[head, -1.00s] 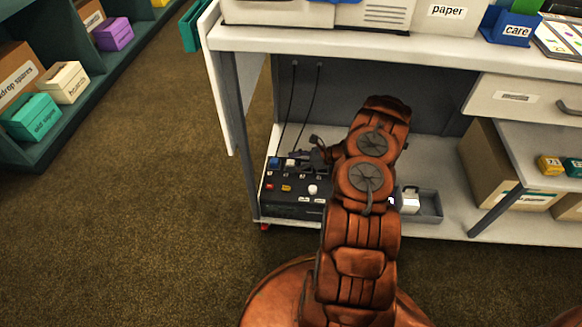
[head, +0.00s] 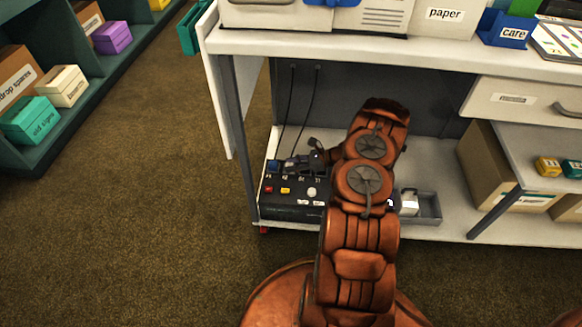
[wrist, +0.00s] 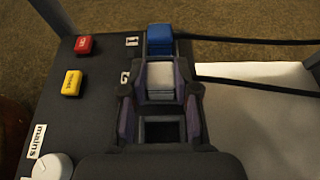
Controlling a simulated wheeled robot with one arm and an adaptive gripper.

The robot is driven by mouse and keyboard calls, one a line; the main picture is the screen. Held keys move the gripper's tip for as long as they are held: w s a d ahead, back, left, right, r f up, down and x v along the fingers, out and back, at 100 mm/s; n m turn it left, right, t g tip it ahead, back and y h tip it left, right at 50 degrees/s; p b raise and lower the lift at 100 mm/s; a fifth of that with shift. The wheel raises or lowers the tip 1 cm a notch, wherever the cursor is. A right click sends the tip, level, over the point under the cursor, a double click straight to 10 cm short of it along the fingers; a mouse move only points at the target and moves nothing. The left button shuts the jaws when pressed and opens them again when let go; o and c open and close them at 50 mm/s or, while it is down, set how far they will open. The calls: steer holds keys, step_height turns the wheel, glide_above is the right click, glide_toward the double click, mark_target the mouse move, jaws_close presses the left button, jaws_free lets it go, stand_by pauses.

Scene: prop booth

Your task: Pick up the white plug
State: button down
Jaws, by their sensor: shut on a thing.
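The white plug (wrist: 160,80) sits between my fingers in the wrist view, beside the label 2 on the dark power box (wrist: 95,95). A black cable runs off to its right. My gripper (wrist: 160,97) is shut on the plug, one finger on each side. In the head view my gripper (head: 298,162) is over the back row of the box, and the white plug is mostly hidden by it. A blue plug (wrist: 160,40) stands just beyond the white one, and it also shows in the head view (head: 273,166). I cannot tell whether the white plug is raised from its socket.
The box carries a red button (wrist: 84,44), a yellow button (wrist: 73,83) and a white knob (wrist: 53,167). It stands on the low white shelf (head: 420,160) under a worktop (head: 400,47). A grey tray (head: 430,207) with a white item lies to the right.

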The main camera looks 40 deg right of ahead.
steer(key=shift+r, duration=0.5)
step_height(320, 180, up, 3)
steer(key=shift+f+p, duration=0.1)
steer(key=shift+p, duration=0.7)
steer(key=s+a+r+p, duration=0.1)
steer(key=s+a+p, duration=0.2)
steer(key=s+a, duration=0.7)
steer(key=shift+s+a, duration=0.35)
steer(key=shift+s, duration=0.6)
steer(key=shift+r, duration=0.15)
